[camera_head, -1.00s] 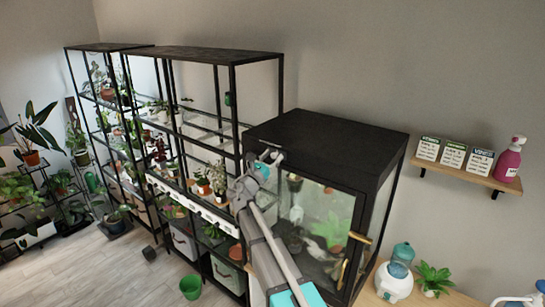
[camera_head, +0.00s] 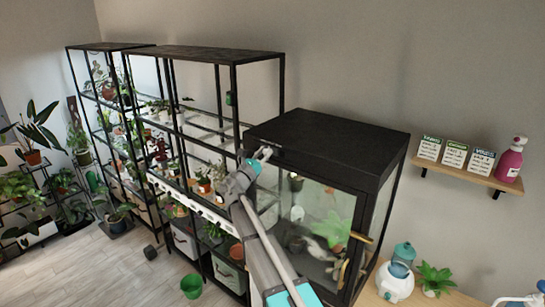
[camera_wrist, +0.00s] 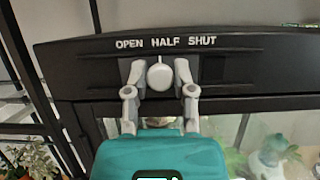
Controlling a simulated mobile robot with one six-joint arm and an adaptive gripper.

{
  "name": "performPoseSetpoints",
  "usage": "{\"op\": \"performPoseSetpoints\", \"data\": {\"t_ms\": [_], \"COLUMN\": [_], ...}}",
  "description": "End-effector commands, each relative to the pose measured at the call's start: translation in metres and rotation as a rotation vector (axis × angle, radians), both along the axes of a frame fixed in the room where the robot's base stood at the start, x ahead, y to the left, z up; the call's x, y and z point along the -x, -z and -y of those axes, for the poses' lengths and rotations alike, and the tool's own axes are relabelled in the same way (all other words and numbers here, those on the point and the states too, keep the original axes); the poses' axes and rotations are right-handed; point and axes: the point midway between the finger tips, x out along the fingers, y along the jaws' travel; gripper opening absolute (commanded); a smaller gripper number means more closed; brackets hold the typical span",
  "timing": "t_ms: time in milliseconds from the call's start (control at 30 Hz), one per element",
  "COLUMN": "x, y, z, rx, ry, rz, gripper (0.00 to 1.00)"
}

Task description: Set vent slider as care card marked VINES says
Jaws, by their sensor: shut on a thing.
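The vent slider's round white knob (camera_wrist: 160,76) sits in a dark slot on the top front bar of the black glass cabinet (camera_head: 325,140). White words OPEN, HALF, SHUT (camera_wrist: 166,42) run left to right above the slot. The knob is below HALF, slightly left of that word's middle. My gripper (camera_wrist: 160,80) is shut on the knob, one grey finger on each side; in the head view my gripper (camera_head: 262,154) is at the cabinet's upper left front. The VINES care card (camera_head: 481,162) is the rightmost of three on the wall shelf; its small lines are unreadable.
The shelf (camera_head: 465,175) also holds two other cards and a pink spray bottle (camera_head: 510,160). Black plant racks (camera_head: 200,55) stand left of the cabinet. A brass door handle (camera_head: 343,272) is on the cabinet's right front. A white and teal dispenser (camera_head: 398,275) stands at right.

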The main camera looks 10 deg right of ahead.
Motion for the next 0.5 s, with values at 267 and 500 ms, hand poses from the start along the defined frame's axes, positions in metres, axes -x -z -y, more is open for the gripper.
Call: {"op": "performPoseSetpoints", "data": {"t_ms": [267, 500], "x": [-0.025, -0.025], "y": [-0.001, -0.001], "z": [-0.024, -0.024], "rx": [0.003, 0.006], "ry": [0.000, -0.003], "rz": [0.000, 0.000], "gripper": [0.00, 0.00]}}
